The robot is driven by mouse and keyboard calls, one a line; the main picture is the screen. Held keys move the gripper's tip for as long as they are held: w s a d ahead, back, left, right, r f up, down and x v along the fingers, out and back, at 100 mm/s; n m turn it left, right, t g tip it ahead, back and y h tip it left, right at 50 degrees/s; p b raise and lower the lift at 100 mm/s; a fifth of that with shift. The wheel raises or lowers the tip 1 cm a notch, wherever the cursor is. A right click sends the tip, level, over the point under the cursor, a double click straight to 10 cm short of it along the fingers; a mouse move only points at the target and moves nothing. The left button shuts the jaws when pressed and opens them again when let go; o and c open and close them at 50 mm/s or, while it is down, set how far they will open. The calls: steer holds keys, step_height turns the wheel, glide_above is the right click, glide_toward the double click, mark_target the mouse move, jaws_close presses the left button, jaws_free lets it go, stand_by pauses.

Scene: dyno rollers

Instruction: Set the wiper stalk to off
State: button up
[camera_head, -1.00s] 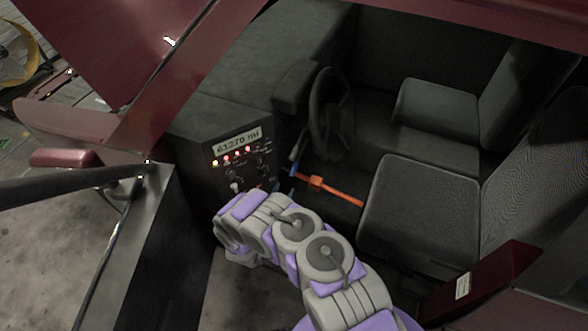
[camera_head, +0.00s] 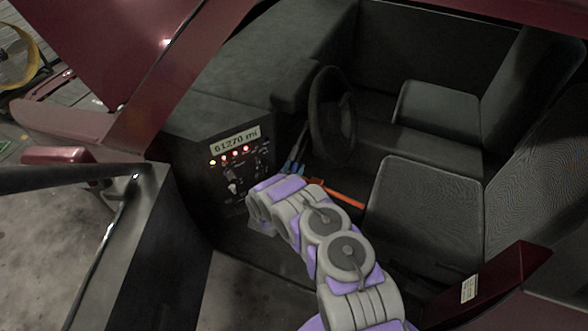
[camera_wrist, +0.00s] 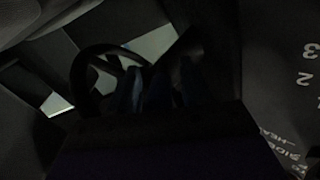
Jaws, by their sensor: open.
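The control panel (camera_head: 235,165) stands left of the steering wheel (camera_head: 330,115) in the head view. It has a lit mileage display, a row of small lights and several small knobs or levers. I cannot tell which part is the wiper stalk. My gripper (camera_head: 293,167), with bluish fingertips, is right of the panel and below the wheel, partly behind my wrist. In the dark wrist view my gripper (camera_wrist: 160,88) is open, its two fingers apart with nothing visible between them. White markings (camera_wrist: 306,65), including 3 and 2, lie right of it.
An orange bar (camera_head: 345,192) lies close to the right of my wrist, partly hidden by it. The front seat (camera_head: 425,205) is further right. The door (camera_head: 130,240) stands at the left. The steering wheel also shows in the wrist view (camera_wrist: 78,80), beyond the fingers.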

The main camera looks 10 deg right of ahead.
jaws_close()
stand_by(0.3)
stand_by(0.3)
